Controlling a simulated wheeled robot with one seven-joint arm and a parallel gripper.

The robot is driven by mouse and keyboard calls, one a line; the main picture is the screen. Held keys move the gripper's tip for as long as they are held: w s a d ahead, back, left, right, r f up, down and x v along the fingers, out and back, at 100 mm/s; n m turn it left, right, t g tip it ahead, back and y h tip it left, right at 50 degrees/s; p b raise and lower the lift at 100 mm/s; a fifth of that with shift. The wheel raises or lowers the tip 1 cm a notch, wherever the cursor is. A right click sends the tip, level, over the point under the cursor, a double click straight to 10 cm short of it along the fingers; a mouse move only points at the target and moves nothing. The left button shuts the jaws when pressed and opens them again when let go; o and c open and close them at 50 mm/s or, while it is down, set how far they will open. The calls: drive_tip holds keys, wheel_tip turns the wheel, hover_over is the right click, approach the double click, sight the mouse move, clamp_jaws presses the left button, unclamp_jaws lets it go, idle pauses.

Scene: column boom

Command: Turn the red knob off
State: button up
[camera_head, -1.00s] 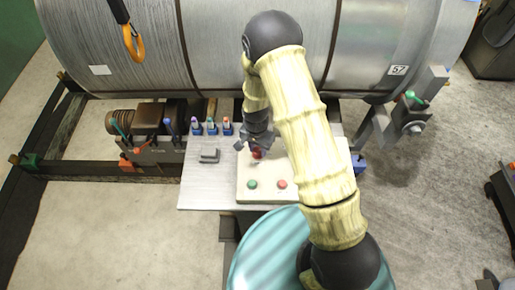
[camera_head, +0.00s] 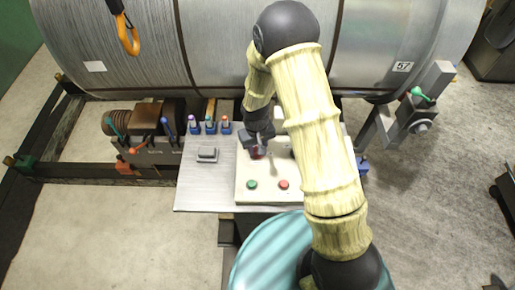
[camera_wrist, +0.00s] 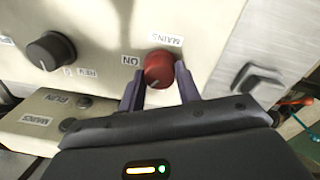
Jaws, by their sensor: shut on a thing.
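The red knob (camera_wrist: 158,69) sits on a cream control panel (camera_wrist: 105,30), next to a "MAINS" label and an "ON" label in the wrist view. My gripper (camera_wrist: 158,84) has one finger on each side of the knob and is shut on it. In the head view the red knob (camera_head: 258,153) shows only partly, under my gripper (camera_head: 258,148). The pointer mark of the knob is too unclear to read.
A black knob (camera_wrist: 50,50) is on the same panel. A green button (camera_head: 252,185) and a red button (camera_head: 284,185) are on the panel's front part. A grey block (camera_head: 207,154) lies on the metal plate to the left. A large drum (camera_head: 130,45) stands behind.

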drive_tip(key=n+b, duration=0.1)
drive_tip(key=n, duration=0.5)
drive_tip(key=shift+n, duration=0.3)
idle(0.4)
drive_tip(key=o, duration=1)
drive_tip(key=shift+r, duration=0.1)
drive_tip(key=r, duration=0.5)
drive_tip(key=r+b, duration=0.1)
drive_tip(key=r, duration=1.1)
drive_tip(key=shift+s+a+r+b, duration=0.1)
drive_tip(key=shift+s+a+b, duration=0.15)
drive_tip(key=shift+b, duration=0.15)
